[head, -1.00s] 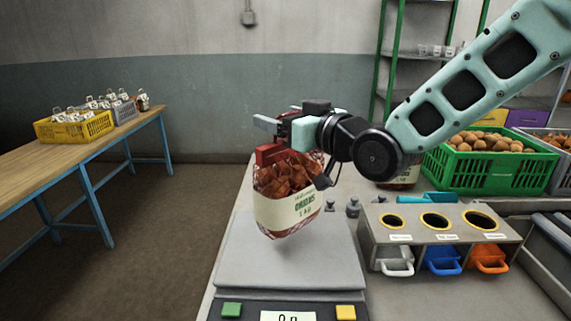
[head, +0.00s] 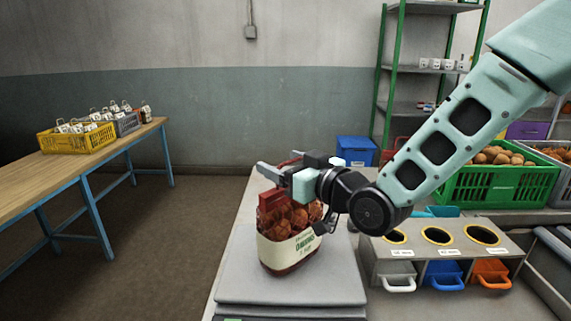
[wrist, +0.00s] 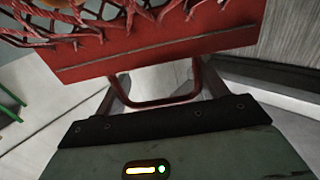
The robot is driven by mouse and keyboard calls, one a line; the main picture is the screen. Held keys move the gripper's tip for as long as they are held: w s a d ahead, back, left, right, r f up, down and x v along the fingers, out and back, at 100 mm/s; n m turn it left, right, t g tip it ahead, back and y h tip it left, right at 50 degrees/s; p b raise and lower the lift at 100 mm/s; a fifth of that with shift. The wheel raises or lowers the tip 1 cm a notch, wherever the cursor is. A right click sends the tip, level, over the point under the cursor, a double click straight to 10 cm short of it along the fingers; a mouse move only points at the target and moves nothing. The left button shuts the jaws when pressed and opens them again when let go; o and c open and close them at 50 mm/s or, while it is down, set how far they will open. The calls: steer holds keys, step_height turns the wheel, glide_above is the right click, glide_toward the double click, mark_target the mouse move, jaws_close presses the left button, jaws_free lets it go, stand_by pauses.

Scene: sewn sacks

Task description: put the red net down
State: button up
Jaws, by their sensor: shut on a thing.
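The red net (head: 296,216) is a mesh sack of brown onions with a cream label band and a red header at its top. My gripper (head: 280,174) is shut on that header and handle, above the sack. The net hangs roughly upright at the grey weighing plate (head: 335,288); its bottom looks at or just above the plate, and I cannot tell whether it touches. In the wrist view, the red header and handle loop (wrist: 160,92) lie between the fingers, with mesh above.
Right of the plate stands a grey rack with round holes (head: 437,236) and white, blue and orange scoops. Behind it is a green crate (head: 500,186) of brown produce. At left, a wooden table (head: 100,165) carries a yellow crate (head: 77,138) and a grey one.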

steer(key=o, duration=2)
steer(key=shift+o, duration=0.2)
steer(key=b+v, duration=0.5)
steer(key=v, duration=0.7)
steer(key=shift+r, duration=0.1)
